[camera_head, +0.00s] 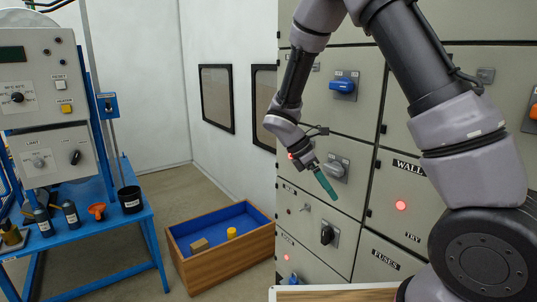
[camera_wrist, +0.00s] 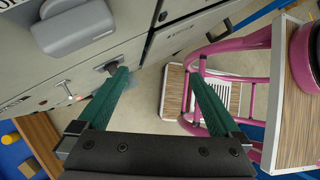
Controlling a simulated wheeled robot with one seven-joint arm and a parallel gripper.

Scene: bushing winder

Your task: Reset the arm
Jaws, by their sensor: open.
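My gripper (camera_head: 325,184) hangs in front of the grey cabinet wall, in the middle of the head view, tilted down to the right. In the wrist view my gripper (camera_wrist: 157,95) shows its two green fingers spread apart with nothing between them. Past the fingers I see the floor and a wood-topped step (camera_wrist: 174,100). My arm reaches in from the right of the head view, bent at the elbow. In the head view a grey rotary switch (camera_head: 335,169) is just behind the fingers; I cannot tell whether they touch it.
Cabinet fronts (camera_head: 365,120) with a blue switch (camera_head: 343,85) and a black knob (camera_head: 327,234) stand close to the gripper. A wooden crate (camera_head: 225,271) with a blue inside sits on the floor. A blue workbench (camera_head: 120,221) is at left. A pink frame (camera_wrist: 230,42) stands right in the wrist view.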

